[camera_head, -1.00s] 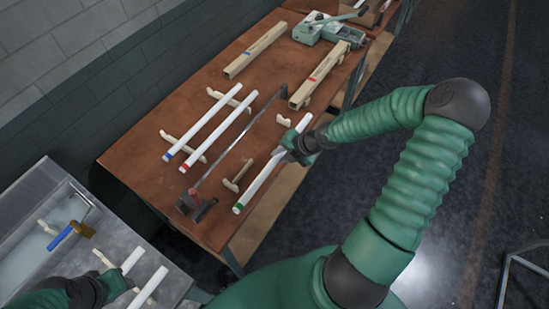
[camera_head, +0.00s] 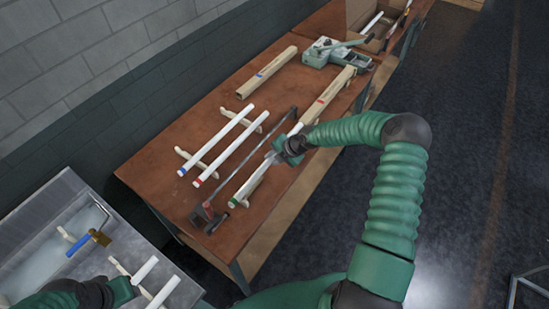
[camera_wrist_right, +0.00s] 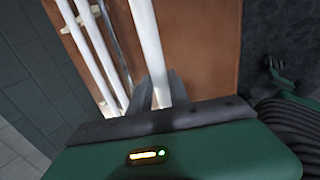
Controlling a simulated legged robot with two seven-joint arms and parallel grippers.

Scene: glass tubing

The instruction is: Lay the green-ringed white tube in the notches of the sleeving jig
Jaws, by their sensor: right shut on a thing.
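The green-ringed white tube (camera_head: 254,181) is over the right part of the brown bench, its green end toward me. My right gripper (camera_head: 279,157) is shut on it partway along. In the right wrist view the tube (camera_wrist_right: 149,45) runs between the fingers (camera_wrist_right: 160,96). A pale notched wooden support (camera_head: 241,198) shows beside and under the near end of the tube; I take it as part of the sleeving jig. The tube and arm hide the rest, and I cannot tell whether the tube touches the notches. My left gripper (camera_head: 124,290) is at lower left beside short white tubes; its fingers are unclear.
Blue-ringed (camera_head: 215,142) and red-ringed (camera_head: 224,156) white tubes lie on wooden rests to the left. Wooden bars (camera_head: 266,73) and a green machine (camera_head: 337,53) are farther back.

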